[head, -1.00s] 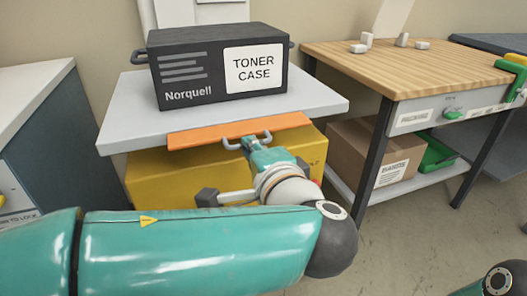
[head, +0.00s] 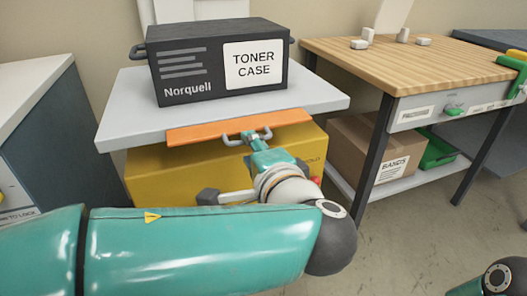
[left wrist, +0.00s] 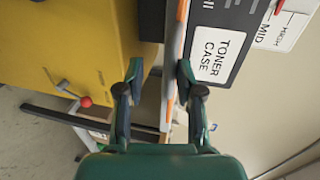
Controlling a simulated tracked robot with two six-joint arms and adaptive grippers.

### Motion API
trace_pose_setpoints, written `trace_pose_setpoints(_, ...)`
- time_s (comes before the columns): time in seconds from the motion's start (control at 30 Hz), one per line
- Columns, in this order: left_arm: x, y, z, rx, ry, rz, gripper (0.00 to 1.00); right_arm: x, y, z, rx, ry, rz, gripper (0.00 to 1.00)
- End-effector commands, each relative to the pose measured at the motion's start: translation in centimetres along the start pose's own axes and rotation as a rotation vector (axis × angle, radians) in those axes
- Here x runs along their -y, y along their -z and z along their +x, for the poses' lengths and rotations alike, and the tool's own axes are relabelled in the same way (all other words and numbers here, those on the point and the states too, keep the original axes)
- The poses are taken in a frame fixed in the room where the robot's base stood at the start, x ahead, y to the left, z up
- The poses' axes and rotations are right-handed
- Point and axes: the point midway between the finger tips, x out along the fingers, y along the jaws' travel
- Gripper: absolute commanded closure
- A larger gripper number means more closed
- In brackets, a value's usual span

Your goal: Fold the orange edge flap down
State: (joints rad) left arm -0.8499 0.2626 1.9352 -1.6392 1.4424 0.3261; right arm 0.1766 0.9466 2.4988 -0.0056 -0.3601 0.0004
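The orange flap (head: 200,132) runs along the front edge of the grey tabletop (head: 122,128). It shows as a narrow band, and I cannot tell its exact angle. My left gripper (head: 247,136) is at the flap's front edge, right of its middle, with its fingers spread apart. In the left wrist view the fingers (left wrist: 160,72) are open, and the orange strip (left wrist: 170,108) shows between them, nearer the right finger. Whether a finger touches it is unclear. My right gripper is out of view.
A black toner case (head: 212,62) stands on the tabletop behind the flap. A yellow body (head: 160,178) sits below, with a red knob (left wrist: 85,101) on a lever. A wooden bench (head: 400,65) stands to the right, with a cardboard box (head: 365,150) beneath.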

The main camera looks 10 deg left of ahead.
Motion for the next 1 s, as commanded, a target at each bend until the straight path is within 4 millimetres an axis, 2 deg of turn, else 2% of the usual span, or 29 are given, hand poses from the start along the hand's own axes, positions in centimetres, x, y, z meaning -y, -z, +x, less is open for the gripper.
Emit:
trace_pose_setpoints(0.27,0.8,0.0,-0.2,-0.001,0.002,-0.003,0.65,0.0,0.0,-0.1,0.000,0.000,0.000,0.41)
trace_pose_setpoints(0.37,2.0,0.0,-0.4,-0.001,0.003,-0.006,0.65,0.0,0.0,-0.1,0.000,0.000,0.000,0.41)
trace_pose_setpoints(0.7,7.8,0.1,-1.5,-0.001,0.001,-0.006,0.65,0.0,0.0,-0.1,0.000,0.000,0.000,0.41)
trace_pose_setpoints(0.83,9.2,0.1,-1.7,-0.001,0.000,-0.003,0.65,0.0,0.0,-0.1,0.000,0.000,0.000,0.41)
trace_pose_setpoints(1.0,9.8,0.1,-1.8,0.000,0.000,0.000,0.65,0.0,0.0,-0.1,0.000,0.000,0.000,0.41)
